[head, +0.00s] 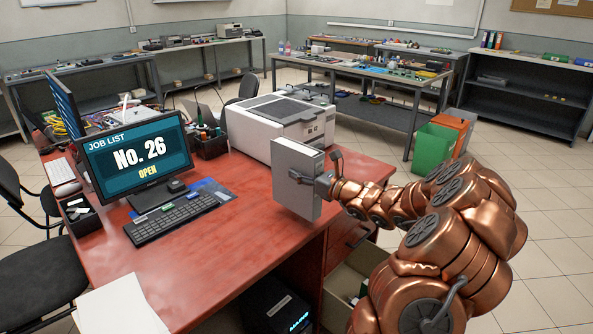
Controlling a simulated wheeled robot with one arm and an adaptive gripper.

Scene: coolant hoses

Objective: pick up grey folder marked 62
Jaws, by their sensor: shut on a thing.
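A grey folder (292,199) stands upright at the right part of the red desk, in front of the white printer. My gripper (304,178) is shut on the grey folder, reaching it from the right, with finger parts showing on its broad face and near its right edge. The white page edges show along the folder's top and side. No number can be read on it. The folder's lower edge is over the desk top; I cannot tell whether it touches it.
A monitor (135,157) reading "JOB LIST No. 26 OPEN" and a keyboard (178,217) stand left on the desk (225,262). The printer (280,125) is close behind the folder. An open drawer (345,290) is below the desk's right side. Green bin (432,150) stands further back.

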